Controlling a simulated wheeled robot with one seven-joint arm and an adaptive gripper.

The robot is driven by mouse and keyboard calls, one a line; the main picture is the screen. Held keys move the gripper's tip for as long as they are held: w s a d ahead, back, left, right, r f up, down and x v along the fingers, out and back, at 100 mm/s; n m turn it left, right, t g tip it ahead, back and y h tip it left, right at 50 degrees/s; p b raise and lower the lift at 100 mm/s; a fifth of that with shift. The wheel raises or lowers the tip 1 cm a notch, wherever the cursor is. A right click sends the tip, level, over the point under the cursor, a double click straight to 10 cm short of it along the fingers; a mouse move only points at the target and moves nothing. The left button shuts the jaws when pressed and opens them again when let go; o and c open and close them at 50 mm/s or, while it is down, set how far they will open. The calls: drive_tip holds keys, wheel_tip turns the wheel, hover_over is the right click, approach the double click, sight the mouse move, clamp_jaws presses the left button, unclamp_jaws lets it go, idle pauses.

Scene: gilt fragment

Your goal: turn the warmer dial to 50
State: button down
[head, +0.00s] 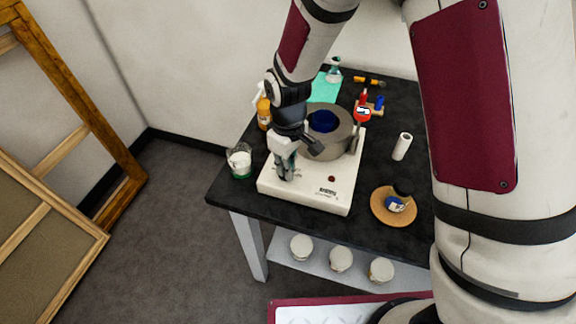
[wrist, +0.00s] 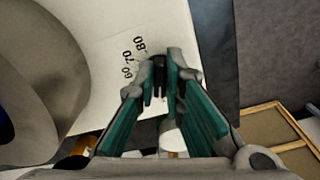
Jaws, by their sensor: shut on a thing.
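The warmer is a white box (head: 318,193) on the black table, and its pale top also shows in the wrist view (wrist: 112,35). The marks 60, 70 and 80 are printed beside the dial; the other marks and the pointer are hidden. My gripper (head: 284,174) reaches down to the left part of the warmer's front. In the wrist view my gripper (wrist: 160,82) is shut on the small dark dial (wrist: 159,76), which is mostly covered by the fingertips. I cannot read the dial's setting.
A grey round pot (head: 341,141) with blue inside sits on the warmer close behind my gripper. A jar (head: 239,162) and an orange bottle (head: 264,114) stand left. A wooden dish (head: 380,208) and a white roll (head: 402,146) lie right.

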drive_tip(key=m+p, duration=0.1)
drive_tip(key=m, duration=0.4)
drive_tip(key=shift+s+a+m, duration=0.1)
drive_tip(key=shift+s+m, duration=0.05)
drive_tip(key=shift+m, duration=0.25)
drive_tip(key=shift+a+m+p, duration=0.2)
drive_tip(key=shift+m+p, duration=0.8)
drive_tip(key=shift+m, duration=1.6)
drive_tip(key=c, duration=1.7)
unclamp_jaws()
wheel_tip(320, 180, up, 12)
